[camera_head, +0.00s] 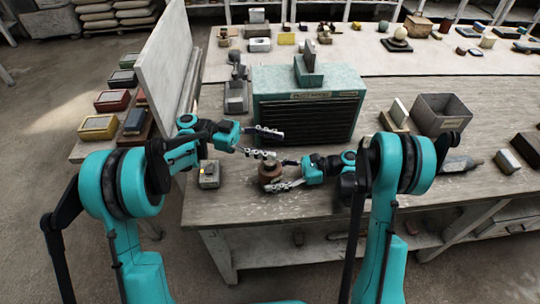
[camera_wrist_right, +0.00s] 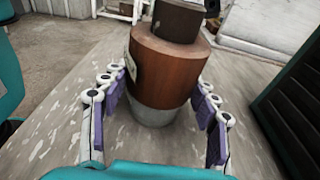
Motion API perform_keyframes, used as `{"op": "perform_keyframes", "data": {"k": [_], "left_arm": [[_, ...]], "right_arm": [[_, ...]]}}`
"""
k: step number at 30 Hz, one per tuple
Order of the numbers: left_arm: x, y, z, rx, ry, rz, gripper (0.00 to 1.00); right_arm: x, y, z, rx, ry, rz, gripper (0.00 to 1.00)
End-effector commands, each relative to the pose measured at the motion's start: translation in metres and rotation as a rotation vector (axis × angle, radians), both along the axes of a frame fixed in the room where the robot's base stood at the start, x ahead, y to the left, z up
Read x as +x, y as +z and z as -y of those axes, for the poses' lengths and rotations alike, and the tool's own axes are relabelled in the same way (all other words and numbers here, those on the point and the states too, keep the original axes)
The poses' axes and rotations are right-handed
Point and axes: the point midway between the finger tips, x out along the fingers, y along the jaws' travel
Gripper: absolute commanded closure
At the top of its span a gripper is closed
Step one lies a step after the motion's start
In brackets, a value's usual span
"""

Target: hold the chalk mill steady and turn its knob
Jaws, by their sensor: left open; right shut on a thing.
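The chalk mill (camera_head: 269,174) stands upright near the front edge of the table. In the right wrist view the mill (camera_wrist_right: 165,72) has a brown body, a grey lower part and a dark knob (camera_wrist_right: 179,20) on top. My right gripper (camera_head: 277,175) is shut on the mill's body from the right, with one purple-padded finger on each side. My left gripper (camera_head: 277,144) is open and empty, coming from the left, with its fingers just behind and above the mill by the knob. In the head view the knob is partly hidden by the left fingers.
A teal slatted cabinet (camera_head: 307,82) stands close behind the grippers. A pale upright panel (camera_head: 165,60) is at left.

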Motion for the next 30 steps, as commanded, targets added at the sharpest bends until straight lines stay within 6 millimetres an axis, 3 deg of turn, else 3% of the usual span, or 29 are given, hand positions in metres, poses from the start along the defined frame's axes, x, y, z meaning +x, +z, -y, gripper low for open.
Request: {"op": "perform_keyframes", "data": {"k": [6, 17, 23, 30], "left_arm": [[0.000, 0.023, 0.000, 0.000, 0.000, 0.000, 0.45], [0.000, 0.025, -0.001, -0.001, 0.006, 0.002, 0.45], [0.011, 0.002, -0.019, -0.014, 0.185, 0.056, 0.45], [0.026, -0.036, -0.070, -0.009, 0.578, 0.189, 0.45]], "right_arm": [[0.000, 0.000, 0.000, 0.000, 0.000, 0.000, 0.74], [0.000, 0.000, 0.000, 0.000, 0.000, 0.000, 0.74], [0.000, 0.000, 0.000, 0.000, 0.000, 0.000, 0.74], [0.000, 0.000, 0.000, 0.000, 0.000, 0.000, 0.74]]}}
